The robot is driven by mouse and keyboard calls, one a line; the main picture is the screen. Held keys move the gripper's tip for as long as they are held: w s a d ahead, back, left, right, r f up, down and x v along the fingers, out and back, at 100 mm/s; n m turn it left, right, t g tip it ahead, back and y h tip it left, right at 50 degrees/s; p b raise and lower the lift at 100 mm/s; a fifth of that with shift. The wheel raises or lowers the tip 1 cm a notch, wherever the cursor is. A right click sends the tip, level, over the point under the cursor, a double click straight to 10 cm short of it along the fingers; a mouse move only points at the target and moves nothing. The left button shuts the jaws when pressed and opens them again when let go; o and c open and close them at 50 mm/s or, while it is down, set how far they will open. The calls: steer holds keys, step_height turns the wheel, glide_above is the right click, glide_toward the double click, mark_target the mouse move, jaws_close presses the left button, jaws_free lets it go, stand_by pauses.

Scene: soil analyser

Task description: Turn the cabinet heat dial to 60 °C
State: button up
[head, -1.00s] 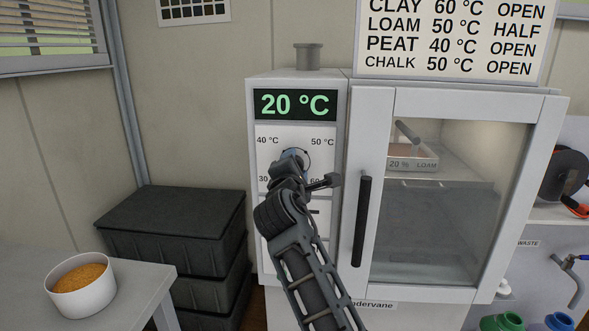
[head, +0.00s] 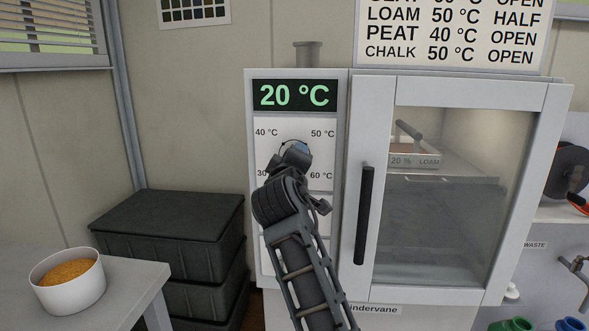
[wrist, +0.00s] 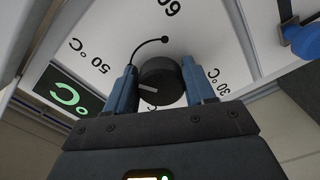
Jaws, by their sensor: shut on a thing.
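The dark round heat dial (wrist: 160,82) is on the white panel of the cabinet (head: 257,185). My gripper (wrist: 160,85) is shut on the dial, with one blue finger on each side. The dial's white mark points left in the wrist view, a little below the 50 °C label (wrist: 90,57). The 60 °C label (head: 321,175) is at the lower right of the panel in the head view. The green display (head: 294,95) reads 20 °C. My gripper (head: 290,149) and arm hide most of the dial in the head view.
The glass door (head: 455,220) with its black handle (head: 363,215) is right of my arm. Black crates (head: 170,235) stand left of the cabinet. A white bowl (head: 67,293) of orange grains sits on the left table. A settings sign (head: 450,35) stands on top.

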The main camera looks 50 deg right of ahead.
steer(key=m+b, duration=0.1)
steer(key=m, duration=0.1)
steer(key=m+b, duration=0.2)
steer(key=m, duration=0.1)
steer(key=f+m+b, duration=0.1)
steer(key=m+b, duration=0.5)
steer(key=shift+w+a+m, duration=0.1)
steer(key=shift+m, duration=0.3)
steer(key=shift+w+m+b, duration=0.1)
steer(key=shift+m+b, duration=1.05)
steer(key=shift+m, duration=0.65)
steer(key=shift+r, duration=0.1)
steer(key=o, duration=0.9)
steer(key=shift+r, duration=0.2)
steer(key=shift+o, duration=0.2)
steer(key=shift+a, duration=0.1)
steer(key=v, duration=0.7)
steer(key=shift+s+a+p, duration=0.25)
steer(key=shift+a+p, duration=0.05)
